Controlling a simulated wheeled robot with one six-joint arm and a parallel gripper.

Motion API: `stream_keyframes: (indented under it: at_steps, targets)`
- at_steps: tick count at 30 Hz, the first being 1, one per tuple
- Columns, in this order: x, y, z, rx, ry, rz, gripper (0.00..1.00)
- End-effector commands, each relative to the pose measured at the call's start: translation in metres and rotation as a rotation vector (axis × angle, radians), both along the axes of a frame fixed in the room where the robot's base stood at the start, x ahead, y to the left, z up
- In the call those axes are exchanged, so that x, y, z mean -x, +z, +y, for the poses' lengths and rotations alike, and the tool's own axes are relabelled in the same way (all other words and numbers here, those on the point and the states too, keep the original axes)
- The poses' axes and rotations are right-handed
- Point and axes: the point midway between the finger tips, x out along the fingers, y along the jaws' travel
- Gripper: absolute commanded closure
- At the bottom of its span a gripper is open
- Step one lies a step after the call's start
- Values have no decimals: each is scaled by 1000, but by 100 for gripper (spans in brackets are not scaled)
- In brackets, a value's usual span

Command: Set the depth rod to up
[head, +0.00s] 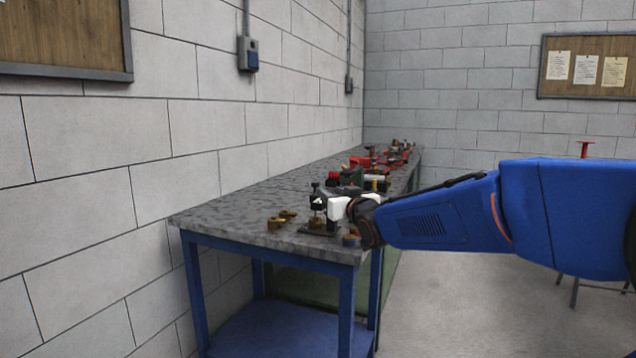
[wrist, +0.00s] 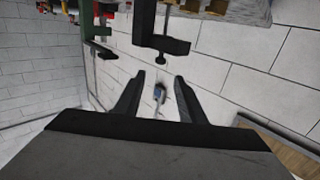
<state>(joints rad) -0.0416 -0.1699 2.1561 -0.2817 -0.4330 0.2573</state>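The dark fixture (wrist: 147,22) hangs into the top of the wrist view, which looks turned over. Its side arm (wrist: 172,44) carries a short rod with a round knob, which I take for the depth rod (wrist: 161,59). My gripper (wrist: 158,80) is open and empty, its fingers to either side just below the knob in the picture. I see no contact. In the head view the rod's dark knob (head: 315,186) stands above the fixture on the bench's near end. My gripper is beside it on the right; its fingertips are hard to separate from the fixture there.
The fixture's dark base plate (head: 312,231) sits on the grey bench top (head: 225,213). Brass parts (head: 277,222) lie to its left. Several red and green parts (head: 365,165) crowd the bench farther back. The block wall (head: 210,125) runs along the left.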

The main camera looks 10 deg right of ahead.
Motion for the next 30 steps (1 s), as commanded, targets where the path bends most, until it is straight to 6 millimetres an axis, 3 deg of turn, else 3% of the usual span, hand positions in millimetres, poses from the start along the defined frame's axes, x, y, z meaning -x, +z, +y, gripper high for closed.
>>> stream_keyframes:
  at_steps: [30]
  targets:
    - [-148,-1,24,0,0,3,63]
